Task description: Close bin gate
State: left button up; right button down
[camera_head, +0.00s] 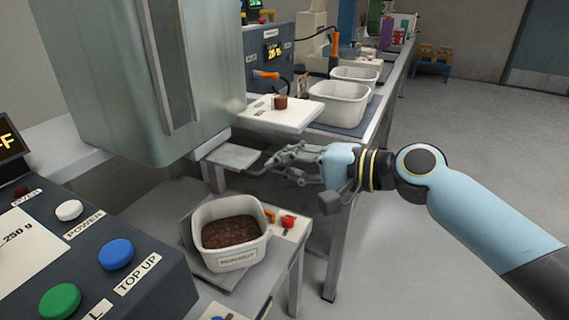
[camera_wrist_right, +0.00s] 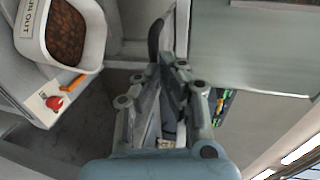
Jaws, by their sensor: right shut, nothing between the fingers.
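A large grey-green metal bin (camera_head: 150,70) hangs at the upper left of the head view. A flat grey gate plate (camera_head: 233,157) sticks out from below its right side. A dark handle (camera_wrist_right: 155,38) shows just beyond my fingertips in the wrist view. My right gripper (camera_head: 277,161) is shut and empty, beside the outer end of the plate. Whether it touches the handle I cannot tell. It also shows in the wrist view (camera_wrist_right: 163,66). My left gripper is not in view.
A white tub (camera_head: 238,258) of brown pellets stands below the bin, beside a red button (camera_head: 288,222). A control panel (camera_head: 110,265) with blue, green and white buttons is at the lower left. White tubs (camera_head: 340,104) line the bench behind.

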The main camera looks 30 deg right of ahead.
aim_at(237, 154)
jog(key=x, duration=0.2)
jog(key=r+x, duration=0.1)
jog(key=x, duration=0.2)
jog(key=shift+w+a+r, duration=0.15)
jog(key=shift+w, duration=0.05)
jog(key=shift+r, duration=0.1)
